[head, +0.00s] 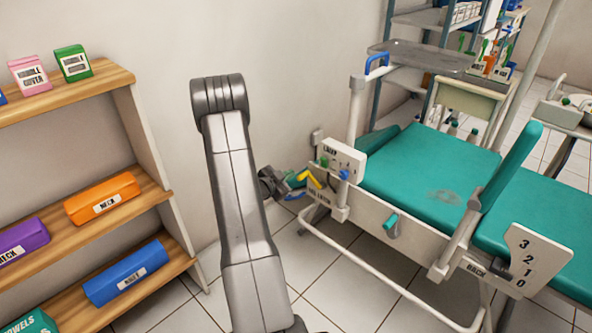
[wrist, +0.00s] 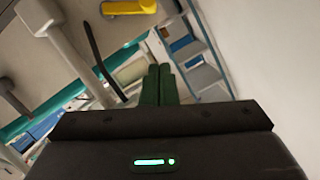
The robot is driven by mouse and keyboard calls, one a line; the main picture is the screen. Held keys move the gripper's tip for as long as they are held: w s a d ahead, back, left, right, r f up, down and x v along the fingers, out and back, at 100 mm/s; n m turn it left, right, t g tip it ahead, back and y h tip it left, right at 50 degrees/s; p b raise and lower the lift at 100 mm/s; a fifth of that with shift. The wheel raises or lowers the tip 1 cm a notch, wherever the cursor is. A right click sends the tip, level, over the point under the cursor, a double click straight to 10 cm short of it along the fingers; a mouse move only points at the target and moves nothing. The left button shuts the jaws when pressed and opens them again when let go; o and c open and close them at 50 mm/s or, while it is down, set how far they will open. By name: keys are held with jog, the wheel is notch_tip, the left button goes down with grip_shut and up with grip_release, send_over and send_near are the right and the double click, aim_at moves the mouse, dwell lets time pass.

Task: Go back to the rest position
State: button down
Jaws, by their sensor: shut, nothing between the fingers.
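My gripper (head: 294,179) shows in the head view just left of the treatment chair's control panel (head: 343,158), partly hidden behind my raised arm. In the wrist view its two dark green fingers (wrist: 159,85) are together with nothing between them. A yellow lever (head: 308,179) is close to the fingertips in the head view. The lever also shows at the top of the wrist view (wrist: 130,7), apart from the fingers. Whether the gripper touches anything by the panel cannot be told from the head view.
The teal chair (head: 430,165) with its white side rail fills the right. A wooden shelf (head: 105,80) with coloured boxes stands at the left. A grey tray (head: 420,55) and a blue-framed rack (wrist: 200,68) are behind. Some tiled floor (head: 180,310) is clear between shelf and chair.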

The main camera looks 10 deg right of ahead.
jog(key=shift+v, duration=0.9)
jog(key=shift+w+d+f, duration=0.1)
